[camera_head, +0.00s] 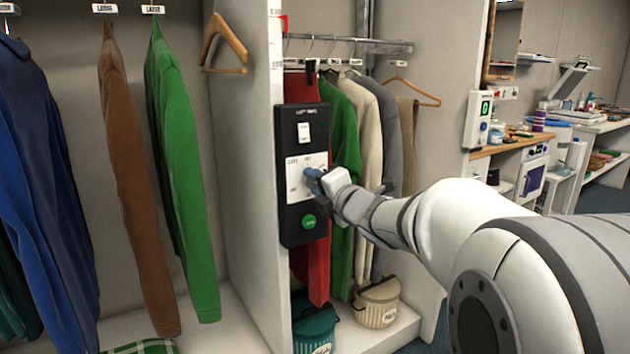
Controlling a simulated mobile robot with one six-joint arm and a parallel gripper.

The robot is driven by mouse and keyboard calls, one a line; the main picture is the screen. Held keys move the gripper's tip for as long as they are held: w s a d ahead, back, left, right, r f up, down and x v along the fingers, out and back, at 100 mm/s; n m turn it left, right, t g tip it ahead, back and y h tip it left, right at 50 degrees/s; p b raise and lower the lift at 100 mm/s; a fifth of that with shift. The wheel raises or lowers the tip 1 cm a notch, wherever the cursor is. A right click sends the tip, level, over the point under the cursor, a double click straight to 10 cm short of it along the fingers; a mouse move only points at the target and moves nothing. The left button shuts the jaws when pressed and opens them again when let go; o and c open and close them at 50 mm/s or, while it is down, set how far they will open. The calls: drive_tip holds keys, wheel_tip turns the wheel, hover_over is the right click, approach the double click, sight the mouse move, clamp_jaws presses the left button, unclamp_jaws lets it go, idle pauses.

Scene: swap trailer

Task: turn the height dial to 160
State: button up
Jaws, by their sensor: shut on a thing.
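A tall black control panel (290,232) is fixed to the front edge of a white wardrobe partition. Its white dial plate (295,166) carries several small marks around the dial, too small to read with certainty. My gripper (312,177) is at the middle of this plate, reaching in from the right, with its blue fingertips shut on the height dial. The fingers hide the dial and its pointer, so I cannot tell its setting.
Hanging garments, among them a green one (178,170), fill the left compartment. More clothes hang from a rail (350,42) behind the panel. A teal bin (315,325) and a cream bin (377,303) stand below. A cluttered counter (520,145) is at right.

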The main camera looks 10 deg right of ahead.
drive_tip(key=m+p, duration=0.2)
drive_tip(key=m, duration=0.3)
drive_tip(key=shift+r+m, duration=0.1)
drive_tip(key=shift+m, duration=0.3)
drive_tip(key=m+p, duration=0.9)
drive_tip(key=m, duration=0.7)
drive_tip(key=shift+d+p, duration=0.1)
drive_tip(key=shift+p, duration=0.25)
drive_tip(key=shift+m, duration=0.3)
drive_tip(key=o, duration=1)
